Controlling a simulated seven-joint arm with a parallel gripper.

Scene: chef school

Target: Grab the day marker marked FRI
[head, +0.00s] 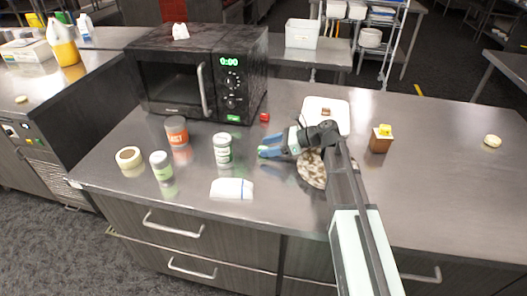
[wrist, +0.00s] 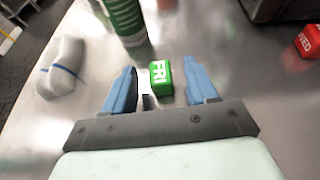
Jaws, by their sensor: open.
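The FRI marker (wrist: 161,78) is a small green cube with white lettering, lying on the metal counter. In the wrist view it sits between the two blue fingers of my gripper (wrist: 161,88), nearer the left finger, with a gap on each side. In the head view my gripper (head: 268,146) is low over the counter, right of a green-labelled jar, and I cannot make out the FRI cube there. A red cube lettered WED (wrist: 308,41) lies at the right edge of the wrist view; it also shows in the head view (head: 265,117).
The green-labelled jar (wrist: 125,18) stands just beyond my left finger. A white cloth with a blue stripe (wrist: 62,68) lies to the left. A black microwave (head: 197,75) stands at the back. A patterned round object (head: 312,170) lies under my arm.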

